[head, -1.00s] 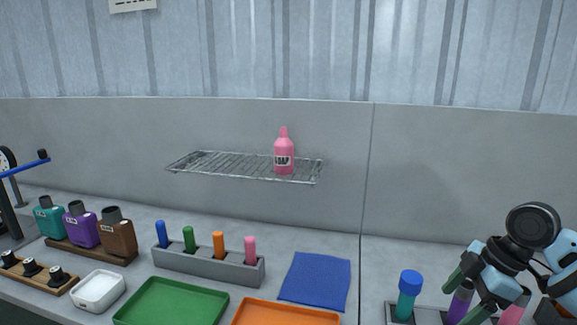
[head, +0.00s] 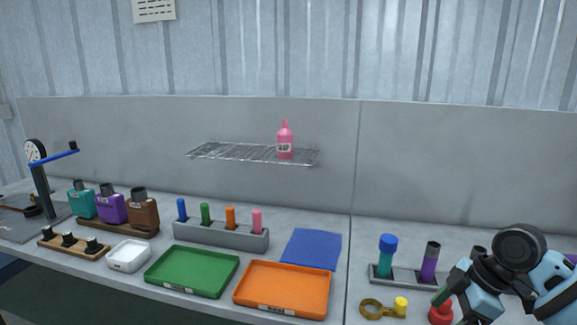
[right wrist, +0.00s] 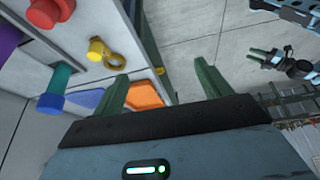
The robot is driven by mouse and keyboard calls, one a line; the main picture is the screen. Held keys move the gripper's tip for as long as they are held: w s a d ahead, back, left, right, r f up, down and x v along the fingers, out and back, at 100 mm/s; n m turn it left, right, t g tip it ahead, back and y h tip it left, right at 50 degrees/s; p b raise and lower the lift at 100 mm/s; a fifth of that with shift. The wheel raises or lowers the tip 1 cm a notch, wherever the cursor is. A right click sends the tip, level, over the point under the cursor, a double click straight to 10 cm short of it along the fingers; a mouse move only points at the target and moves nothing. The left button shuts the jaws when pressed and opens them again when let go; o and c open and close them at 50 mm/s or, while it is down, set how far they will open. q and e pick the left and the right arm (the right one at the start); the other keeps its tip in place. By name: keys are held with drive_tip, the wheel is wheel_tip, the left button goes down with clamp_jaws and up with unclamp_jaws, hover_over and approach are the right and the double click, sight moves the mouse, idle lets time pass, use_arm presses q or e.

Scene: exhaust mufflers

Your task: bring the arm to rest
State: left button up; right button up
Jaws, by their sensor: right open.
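My right gripper (head: 449,297) is at the lower right of the head view, in front of the grey rack at the right end of the bench. In the right wrist view its two green fingers (right wrist: 162,86) stand apart with nothing between them. Bench things lie beyond them at the left, with floor on the other side. My left arm is out of the head view. A small gripper with green fingers (right wrist: 258,56), which looks like my left one, shows at the upper right of the right wrist view, fingers apart and empty.
A grey rack (head: 405,279) holds a teal item (head: 387,258) and a purple one (head: 429,262). A brass ring piece (head: 374,309), a yellow knob (head: 401,306) and a red knob (head: 440,314) lie near my right gripper. Green (head: 190,290) and orange (head: 282,308) trays stand left.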

drive_tip(key=s+a+f+m+t, duration=0.25)
drive_tip(key=a+f, duration=0.25)
drive_tip(key=f, duration=0.6)
drive_tip(key=s+a+f+m+t, duration=0.1)
drive_tip(key=s+a+f+m, duration=0.3)
drive_tip(key=f, duration=0.7)
drive_tip(key=s+f+m+t+h, duration=0.1)
drive_tip(key=s+f, duration=0.4)
drive_tip(key=s, duration=0.6)
drive_tip(key=s+a+f+m+t+h, duration=0.1)
drive_tip(key=s+f+m+t, duration=0.2)
drive_tip(key=s, duration=0.8)
wheel_tip(320, 180, down, 2)
drive_tip(key=shift+f+m+h, duration=0.1)
drive_tip(key=shift+m+h, duration=0.2)
drive_tip(key=shift+m, duration=0.85)
